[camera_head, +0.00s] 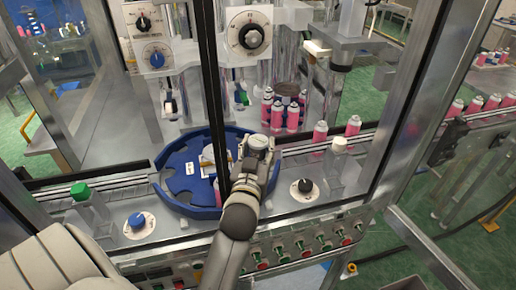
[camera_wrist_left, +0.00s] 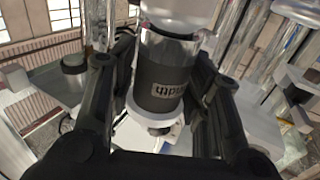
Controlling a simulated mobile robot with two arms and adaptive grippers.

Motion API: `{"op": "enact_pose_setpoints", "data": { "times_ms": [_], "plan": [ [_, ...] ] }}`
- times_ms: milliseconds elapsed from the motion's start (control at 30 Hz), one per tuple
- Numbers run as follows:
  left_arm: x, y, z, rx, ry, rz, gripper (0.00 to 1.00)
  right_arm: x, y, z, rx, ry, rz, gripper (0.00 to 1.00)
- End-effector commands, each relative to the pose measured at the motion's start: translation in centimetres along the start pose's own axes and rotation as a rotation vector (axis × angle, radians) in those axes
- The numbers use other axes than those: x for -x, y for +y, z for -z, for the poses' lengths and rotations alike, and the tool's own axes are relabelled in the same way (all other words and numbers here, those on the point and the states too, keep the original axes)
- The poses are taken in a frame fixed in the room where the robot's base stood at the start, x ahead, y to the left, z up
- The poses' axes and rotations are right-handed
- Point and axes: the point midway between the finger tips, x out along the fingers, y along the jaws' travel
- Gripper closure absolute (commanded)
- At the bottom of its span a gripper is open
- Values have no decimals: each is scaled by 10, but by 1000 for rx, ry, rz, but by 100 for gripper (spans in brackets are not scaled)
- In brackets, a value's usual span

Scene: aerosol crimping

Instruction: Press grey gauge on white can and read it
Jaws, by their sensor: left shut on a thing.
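My left gripper (camera_head: 254,160) is over the right part of the blue star wheel (camera_head: 172,158) in the head view. It is shut on a grey and silver cylinder, which looks like the grey gauge (camera_head: 259,142). In the left wrist view the gauge (camera_wrist_left: 160,78) is between my two black fingers, with a dark body, a small light label and a pale ring below. A pale part shows under it, but I cannot tell whether it is the white can or whether they touch. The gauge's reading cannot be made out. My right gripper is not in view.
Several pink cans (camera_head: 292,115) stand behind the wheel. A green-capped bottle (camera_head: 85,203) is at left and a white-capped bottle (camera_head: 337,158) at right. A dark frame post (camera_head: 214,90) crosses the view beside the gripper. Buttons line the front panel (camera_head: 300,250).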

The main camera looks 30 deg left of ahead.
Motion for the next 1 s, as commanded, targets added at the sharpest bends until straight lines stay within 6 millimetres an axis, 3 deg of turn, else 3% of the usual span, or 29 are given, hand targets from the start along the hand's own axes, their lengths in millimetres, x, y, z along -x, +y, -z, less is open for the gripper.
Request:
{"op": "enact_pose_setpoints", "data": {
  "times_ms": [433, 1000],
  "plan": [
    [2, 3, -5, 15, -17, 2, 84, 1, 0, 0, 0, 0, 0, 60],
    [2, 3, 32, 16, -12, 1, 84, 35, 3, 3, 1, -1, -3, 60]
  ]
}}
